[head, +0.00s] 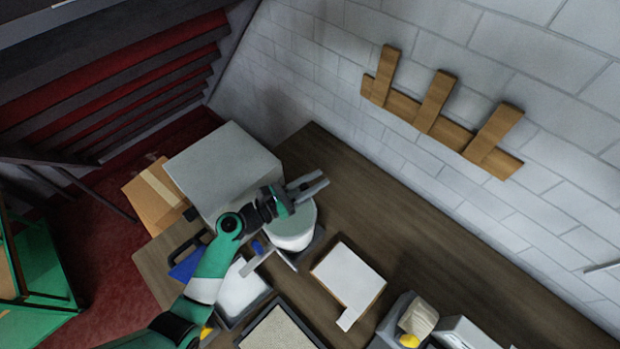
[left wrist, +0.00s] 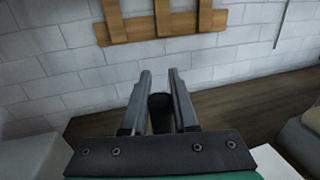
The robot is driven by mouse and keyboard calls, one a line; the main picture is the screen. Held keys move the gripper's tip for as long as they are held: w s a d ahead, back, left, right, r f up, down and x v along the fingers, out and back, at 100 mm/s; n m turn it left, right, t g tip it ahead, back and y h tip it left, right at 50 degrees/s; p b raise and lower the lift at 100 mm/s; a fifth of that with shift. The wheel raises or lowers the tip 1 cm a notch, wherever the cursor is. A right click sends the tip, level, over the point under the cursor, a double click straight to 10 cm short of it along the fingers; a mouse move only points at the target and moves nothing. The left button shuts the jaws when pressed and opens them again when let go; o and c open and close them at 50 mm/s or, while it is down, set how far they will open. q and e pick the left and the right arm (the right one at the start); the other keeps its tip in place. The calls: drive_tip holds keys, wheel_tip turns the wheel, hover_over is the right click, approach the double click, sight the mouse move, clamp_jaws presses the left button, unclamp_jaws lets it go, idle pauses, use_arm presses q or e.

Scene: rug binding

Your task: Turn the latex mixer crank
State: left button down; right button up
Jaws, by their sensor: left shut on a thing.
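The latex mixer (head: 292,240) is a white round tub with a pale green-grey top, standing on the wooden workbench. My left gripper (head: 312,185) is over the back edge of its top. In the left wrist view my left gripper (left wrist: 160,85) has its fingers on either side of a dark upright cylinder (left wrist: 160,112), which looks like the crank's handle, and is shut on it. The rest of the crank is hidden by the gripper and wrist. My right gripper is in neither view.
A large grey box (head: 225,160) stands left of the mixer, close to my forearm. A white-topped panel (head: 350,275) and trays (head: 243,295) lie in front. A wooden rack (head: 430,120) hangs on the brick wall. The bench (head: 345,195) behind the mixer is clear.

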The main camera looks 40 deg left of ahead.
use_arm(q)
drive_tip(key=shift+s+d+m+g+h, duration=0.15)
drive_tip(key=shift+d+m+g+h, duration=0.3)
drive_tip(key=shift+h, duration=0.3)
drive_tip(key=shift+s+d+m+g+h, duration=0.15)
drive_tip(key=shift+d+m+h, duration=0.1)
drive_tip(key=shift+m+h, duration=0.4)
drive_tip(key=c, duration=0.7)
unclamp_jaws()
